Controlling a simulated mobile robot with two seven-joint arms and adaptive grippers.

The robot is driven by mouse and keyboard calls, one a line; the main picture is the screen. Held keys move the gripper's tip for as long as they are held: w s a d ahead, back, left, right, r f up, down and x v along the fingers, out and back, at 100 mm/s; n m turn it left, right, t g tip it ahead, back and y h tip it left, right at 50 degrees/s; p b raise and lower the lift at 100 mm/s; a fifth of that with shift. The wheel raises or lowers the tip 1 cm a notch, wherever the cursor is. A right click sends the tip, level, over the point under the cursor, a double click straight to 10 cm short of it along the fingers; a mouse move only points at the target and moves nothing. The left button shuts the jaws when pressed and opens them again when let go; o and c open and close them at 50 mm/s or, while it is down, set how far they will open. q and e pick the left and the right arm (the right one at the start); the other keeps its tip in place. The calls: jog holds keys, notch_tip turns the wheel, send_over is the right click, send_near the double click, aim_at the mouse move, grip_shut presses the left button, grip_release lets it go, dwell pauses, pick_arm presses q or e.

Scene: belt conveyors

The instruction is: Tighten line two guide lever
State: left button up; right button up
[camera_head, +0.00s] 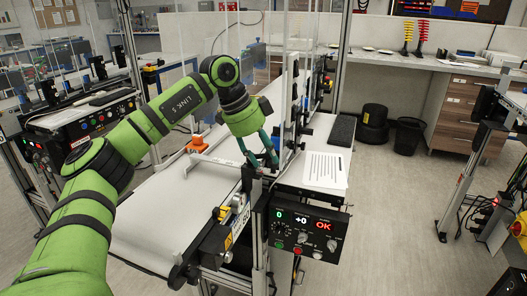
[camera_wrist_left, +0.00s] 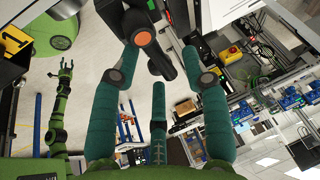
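A black guide lever (camera_wrist_left: 158,62) with an orange-capped hub (camera_wrist_left: 142,39) shows at the top middle of the left wrist view. My left gripper (camera_head: 264,163) has teal fingers and reaches down at the side of the white conveyor belt (camera_head: 180,205) in the head view. In the left wrist view its fingers (camera_wrist_left: 160,60) stand apart on either side of the lever, and I see a gap beside it. The lever is hard to make out behind the fingers in the head view. My right gripper (camera_wrist_left: 66,70) shows small at the left of the left wrist view, its fingers apart and empty.
A paper sheet (camera_head: 325,170) lies on the side shelf. Clear guard panels and metal posts rise behind the gripper. An orange part (camera_head: 198,143) sits beyond the belt.

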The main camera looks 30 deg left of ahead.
pick_arm(q)
jog(key=c, duration=0.7)
grip_shut()
jog(key=shift+s+r+m+p, duration=0.15)
jog(key=shift+m+p, duration=0.45)
jog(key=shift+p, duration=0.25)
jog(key=shift+s+a+m+g+p, duration=0.6)
jog(key=shift+m+g+p, duration=0.65)
jog(key=shift+m+p, duration=1.3)
jog(key=shift+s+a+m+g+p, duration=0.65)
jog(key=shift+m+g+p, duration=0.7)
jog(key=shift+m, duration=2.15)
jog(key=shift+s+a+m+g+p, duration=0.6)
jog(key=shift+m+g+p, duration=0.5)
jog(key=shift+m+p, duration=1.5)
pick_arm(e)
notch_tip(320, 180, up, 14)
jog(key=s, duration=0.1)
jog(key=shift+s+d+f+b, duration=0.15)
jog(key=shift+d+b, duration=0.2)
jog(key=shift+b, duration=0.1)
pick_arm(q)
jog(key=shift+m, duration=0.55)
